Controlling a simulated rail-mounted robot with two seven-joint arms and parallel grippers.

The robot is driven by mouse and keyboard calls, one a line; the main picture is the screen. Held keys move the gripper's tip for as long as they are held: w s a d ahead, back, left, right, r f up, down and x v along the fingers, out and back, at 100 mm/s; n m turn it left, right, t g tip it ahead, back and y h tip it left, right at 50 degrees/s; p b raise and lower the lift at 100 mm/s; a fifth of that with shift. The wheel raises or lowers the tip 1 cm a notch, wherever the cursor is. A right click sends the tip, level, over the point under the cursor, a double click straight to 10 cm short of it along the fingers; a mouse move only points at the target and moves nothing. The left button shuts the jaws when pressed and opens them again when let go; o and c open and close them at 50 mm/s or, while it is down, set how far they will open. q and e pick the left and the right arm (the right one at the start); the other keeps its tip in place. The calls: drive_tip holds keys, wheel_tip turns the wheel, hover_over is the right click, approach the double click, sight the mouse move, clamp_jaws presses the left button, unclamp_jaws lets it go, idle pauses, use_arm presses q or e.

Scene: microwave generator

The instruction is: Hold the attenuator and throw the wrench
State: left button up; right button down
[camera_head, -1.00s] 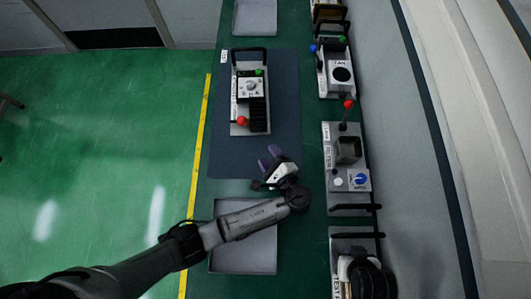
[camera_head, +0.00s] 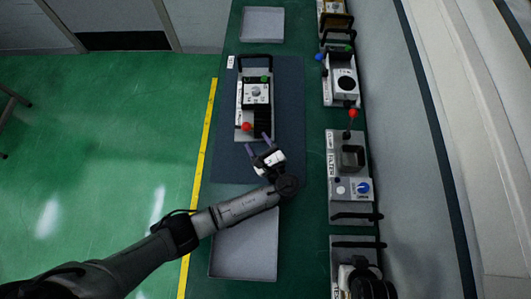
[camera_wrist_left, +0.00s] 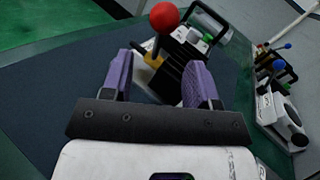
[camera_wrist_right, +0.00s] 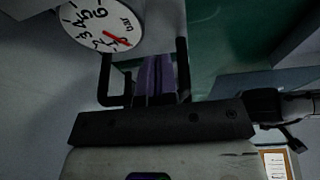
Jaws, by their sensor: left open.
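The device I take as the attenuator (camera_head: 255,94), with black fins, a knob and a green button, stands on the dark mat. Its label is too small to read. A lever with a red ball (camera_head: 246,127) is at its near end; I take this as the wrench. The ball also shows in the left wrist view (camera_wrist_left: 164,17). My left gripper (camera_head: 258,141) is open and empty just short of the device, with the lever ahead between its purple fingers. My right gripper (camera_wrist_right: 155,78) has its fingers together by a black handle (camera_wrist_right: 184,70); contact is unclear.
A grey tray (camera_head: 245,270) lies below my left arm and another (camera_head: 263,10) at the far end. Along the right stand a fan unit (camera_head: 341,88), a filter unit (camera_head: 345,186) with a red-ball lever and a test unit (camera_head: 342,262). A dial gauge (camera_wrist_right: 95,22) is near my right gripper.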

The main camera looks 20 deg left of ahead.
sight(247, 128)
use_arm(q)
drive_tip(key=x, duration=0.7)
drive_tip(key=shift+w+a, duration=0.1)
drive_tip(key=shift+a, duration=0.1)
clamp_jaws()
idle(0.5)
drive_tip(key=shift+f, duration=0.35)
idle(0.5)
idle(0.5)
